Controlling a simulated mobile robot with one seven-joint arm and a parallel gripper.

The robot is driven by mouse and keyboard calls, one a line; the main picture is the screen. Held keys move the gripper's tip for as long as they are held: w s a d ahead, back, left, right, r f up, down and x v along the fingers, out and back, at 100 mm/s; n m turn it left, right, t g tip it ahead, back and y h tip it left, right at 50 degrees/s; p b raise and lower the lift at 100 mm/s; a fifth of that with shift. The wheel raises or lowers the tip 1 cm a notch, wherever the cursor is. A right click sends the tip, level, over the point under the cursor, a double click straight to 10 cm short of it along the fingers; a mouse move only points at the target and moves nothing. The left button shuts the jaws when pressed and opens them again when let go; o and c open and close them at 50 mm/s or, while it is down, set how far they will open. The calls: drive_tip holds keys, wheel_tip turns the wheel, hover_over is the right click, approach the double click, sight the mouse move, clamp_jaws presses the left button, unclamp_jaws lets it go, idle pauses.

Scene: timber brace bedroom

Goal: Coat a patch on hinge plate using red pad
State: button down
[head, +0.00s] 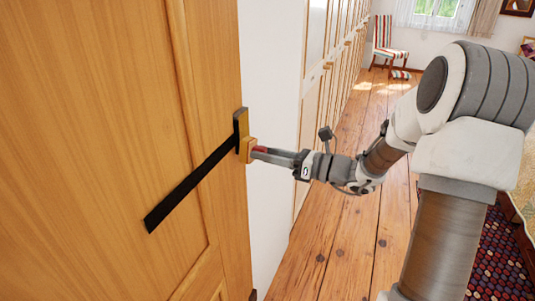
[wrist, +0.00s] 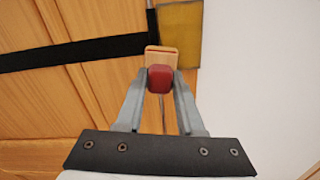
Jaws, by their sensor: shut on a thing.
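The hinge plate appears as a mustard-yellow plate (head: 244,122) at the wooden door's right edge, at the end of a black strap. It also shows at the top of the wrist view (wrist: 180,36). My gripper (head: 262,153) is shut on the red pad, a red block (wrist: 160,79) between the fingertips with a tan block (wrist: 162,58) at its far end. In the head view the tan block (head: 248,150) is at the plate's lower end. I cannot tell whether they touch. The tan block's far face is hidden.
The black strap (head: 190,187) runs across the wooden door (head: 100,110). A white wall (head: 266,100) and tall cupboards (head: 318,90) stand right of the door. The plank floor (head: 345,235) is open toward a striped chair (head: 387,42) at the back.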

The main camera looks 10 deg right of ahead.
drive_tip(key=shift+w+a, duration=0.4)
drive_tip(key=shift+a, duration=0.15)
drive_tip(key=shift+r, duration=0.1)
drive_tip(key=shift+w+d+p, duration=0.45)
drive_tip(key=shift+w+d, duration=0.15)
drive_tip(key=shift+w, duration=0.2)
drive_tip(key=shift+w+d+p, duration=0.45)
drive_tip(key=shift+w+d, duration=0.15)
drive_tip(key=shift+w, duration=0.2)
drive_tip(key=shift+s+a, duration=1.3)
drive_tip(key=shift+s, duration=0.25)
drive_tip(key=p+v, duration=0.2)
drive_tip(key=v, duration=0.4)
